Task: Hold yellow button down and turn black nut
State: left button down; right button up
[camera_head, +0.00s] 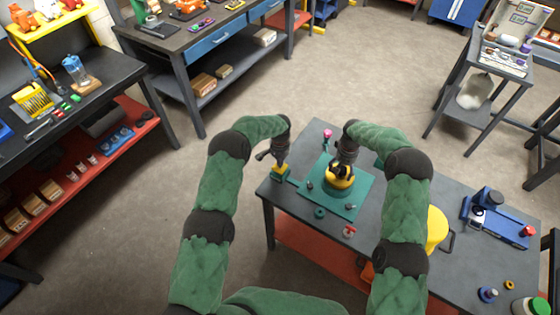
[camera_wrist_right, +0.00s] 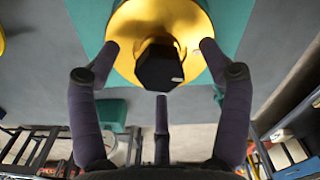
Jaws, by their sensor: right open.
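The black nut (camera_wrist_right: 158,68) is a dark hexagonal piece on top of a yellow round motor (camera_wrist_right: 160,22), which also shows in the head view (camera_head: 340,186) on a teal mat (camera_head: 350,208). My right gripper (camera_wrist_right: 160,46) is open, with one fingertip on each side of the nut and gaps between. In the head view it hides most of the nut. A small yellow block (camera_head: 280,174) with a green base, seemingly the button's, sits at the table's left corner. My left gripper (camera_head: 281,164) is right above it; contact and jaw opening are too small to tell.
The grey table (camera_head: 405,195) also holds a pink-topped part (camera_head: 327,134), a green ring (camera_head: 320,212), a red-and-white part (camera_head: 349,231), a yellow container (camera_head: 436,229) and a blue fixture (camera_head: 497,216). Small dark parts lie on the mat near the motor.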

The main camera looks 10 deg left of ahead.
pick_arm(q)
jog(key=shift+f, duration=0.95)
pick_arm(e)
jog(key=c, duration=1.2)
jog(key=shift+c, duration=0.2)
pick_arm(q)
jog(key=shift+s+f, duration=0.1)
pick_arm(e)
jog(key=m, duration=0.7)
jog(key=shift+m, duration=0.3)
jog(key=m, duration=0.7)
